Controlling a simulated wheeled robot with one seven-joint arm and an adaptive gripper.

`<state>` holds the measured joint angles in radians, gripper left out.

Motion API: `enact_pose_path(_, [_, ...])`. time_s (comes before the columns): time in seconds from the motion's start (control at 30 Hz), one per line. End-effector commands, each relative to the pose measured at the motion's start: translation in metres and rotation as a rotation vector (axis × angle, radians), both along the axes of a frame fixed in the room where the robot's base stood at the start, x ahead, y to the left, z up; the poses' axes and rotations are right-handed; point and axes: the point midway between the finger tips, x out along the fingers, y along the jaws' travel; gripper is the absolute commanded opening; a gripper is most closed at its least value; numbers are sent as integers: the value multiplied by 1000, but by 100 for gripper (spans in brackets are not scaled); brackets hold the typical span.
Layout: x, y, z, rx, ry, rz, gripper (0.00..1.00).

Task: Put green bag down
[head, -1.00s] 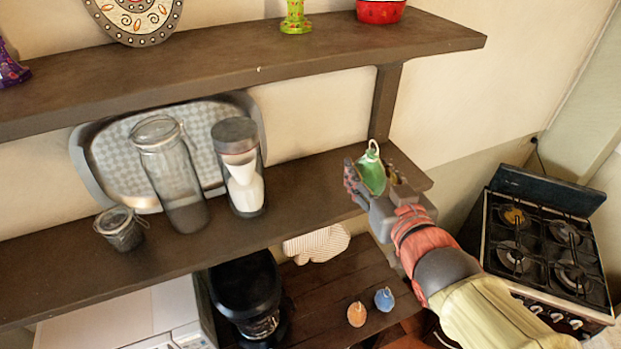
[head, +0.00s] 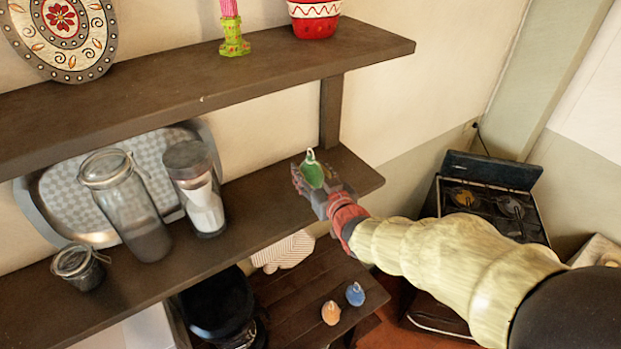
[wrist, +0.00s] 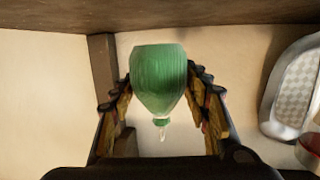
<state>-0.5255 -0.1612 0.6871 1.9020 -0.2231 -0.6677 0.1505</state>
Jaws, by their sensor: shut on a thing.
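The green bag (head: 313,174) is a small green pouch with a pale loop at its narrow end. It is in my gripper (head: 318,184), over the right end of the lower shelf (head: 255,201) in the head view. In the wrist view the bag (wrist: 160,80) sits between both fingers of my gripper (wrist: 160,92), its narrow end toward the camera. The fingers are shut on its sides. I cannot tell whether the bag touches the shelf.
Jars (head: 130,205) and (head: 78,266) and a white-filled canister (head: 201,190) stand left on the lower shelf, before a grey tray (head: 42,205). The upper shelf (head: 180,92) hangs above. An orange bag (head: 331,313) and a blue bag (head: 355,294) sit on a dark table below.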

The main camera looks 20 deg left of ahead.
Motion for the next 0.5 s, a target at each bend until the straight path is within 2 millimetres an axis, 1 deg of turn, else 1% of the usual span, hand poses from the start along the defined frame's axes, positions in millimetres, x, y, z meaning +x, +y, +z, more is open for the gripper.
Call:
enact_pose_path(0.1, [5,2,-6,-1,1,0,17])
enact_pose_path(0.2, [5,2,-22,-1,4,0,17])
enact_pose_path(0.3, [5,2,-33,0,3,-1,17])
enact_pose_path(0.5, [5,2,-35,1,-2,-1,17])
